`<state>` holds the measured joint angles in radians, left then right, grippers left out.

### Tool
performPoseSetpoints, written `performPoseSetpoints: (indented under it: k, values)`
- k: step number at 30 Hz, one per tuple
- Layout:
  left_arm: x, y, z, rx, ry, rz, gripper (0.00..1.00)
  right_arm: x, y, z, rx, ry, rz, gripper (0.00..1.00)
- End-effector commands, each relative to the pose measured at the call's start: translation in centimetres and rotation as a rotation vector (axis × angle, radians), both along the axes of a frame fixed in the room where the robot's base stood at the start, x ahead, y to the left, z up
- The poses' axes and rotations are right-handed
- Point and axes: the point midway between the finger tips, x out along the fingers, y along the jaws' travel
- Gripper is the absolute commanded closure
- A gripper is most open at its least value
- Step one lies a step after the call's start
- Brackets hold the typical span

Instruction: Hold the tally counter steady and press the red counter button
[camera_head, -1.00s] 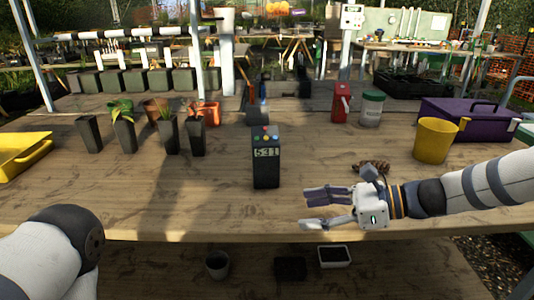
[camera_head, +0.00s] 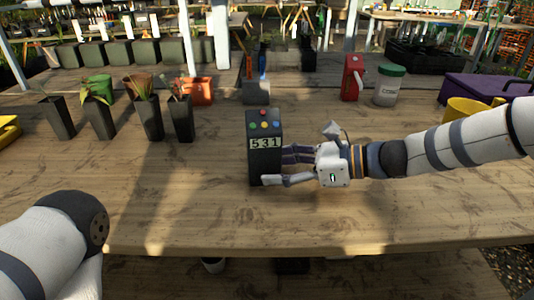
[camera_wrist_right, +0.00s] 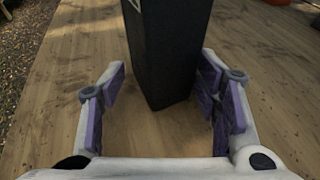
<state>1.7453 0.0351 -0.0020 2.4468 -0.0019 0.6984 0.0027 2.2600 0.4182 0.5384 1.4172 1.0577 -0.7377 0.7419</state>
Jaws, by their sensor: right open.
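The tally counter (camera_head: 265,160) is a dark upright box on the wooden table, with a display reading 531. Coloured buttons sit on its top, including a red button (camera_head: 263,114) at the back, with blue, green and other buttons near it. My right gripper (camera_head: 275,168) is open at the counter's right side, low down. In the right wrist view the counter's lower body (camera_wrist_right: 168,55) stands between and just ahead of the open fingers (camera_wrist_right: 160,95). I cannot tell whether a finger touches it. My left arm shows at the lower left, but its gripper is out of view.
Several potted plants (camera_head: 150,115) stand to the left. A red can (camera_head: 352,78), a green-lidded jar (camera_head: 388,86), a yellow pot (camera_head: 462,110) and a purple box (camera_head: 487,91) stand to the right. The table's front is clear.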

Motion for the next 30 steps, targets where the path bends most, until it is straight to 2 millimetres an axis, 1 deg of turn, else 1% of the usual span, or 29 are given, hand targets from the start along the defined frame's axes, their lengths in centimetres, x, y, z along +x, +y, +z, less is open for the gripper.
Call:
performPoseSetpoints:
  k: [1,6,14,15,19,20,23,24,26,27,29,30]
  values:
    - [-0.3,0.0,-0.4,0.001,0.011,0.0,0.6,0.1,0.6,-0.6,0.0,0.005,0.001,0.43]
    - [-0.6,0.0,-0.7,0.0,0.02,-0.001,0.6,0.5,1.7,-0.7,0.0,0.002,0.0,0.43]
    - [-0.6,0.0,-0.7,0.0,0.019,-0.001,0.6,0.6,1.9,-0.5,0.001,-0.001,0.0,0.43]
    - [-0.6,0.0,-0.7,0.0,0.019,-0.001,0.6,0.6,1.9,-0.5,0.001,-0.001,0.0,0.48]
    - [-0.6,0.0,-0.7,0.0,0.019,-0.001,0.6,0.6,1.9,-0.5,0.0,0.0,0.0,0.75]
    - [-0.6,0.0,-0.7,0.0,0.019,-0.001,0.6,0.6,1.9,-0.5,0.0,0.0,0.0,0.78]
    - [-0.6,0.0,-0.7,0.0,0.019,-0.001,0.6,0.6,1.9,-0.5,0.0,0.0,0.0,0.78]
    - [-0.6,0.0,-0.7,0.0,0.019,-0.001,0.65,0.6,1.9,-0.5,0.0,0.0,0.0,0.78]
    - [-0.6,0.0,-0.7,0.0,0.019,-0.001,0.78,0.6,1.9,-0.5,0.0,0.0,0.0,0.78]
    - [-0.6,0.0,-0.7,0.0,0.019,-0.001,0.87,0.6,1.9,-0.5,0.0,0.0,0.0,0.78]
    - [-0.6,0.0,-0.7,0.0,0.019,-0.001,1.0,0.6,1.9,-0.6,0.0,0.0,0.0,0.78]
    - [-0.6,0.0,-0.7,0.0,0.019,-0.001,1.0,0.6,1.9,-0.6,0.0,0.0,0.0,0.78]
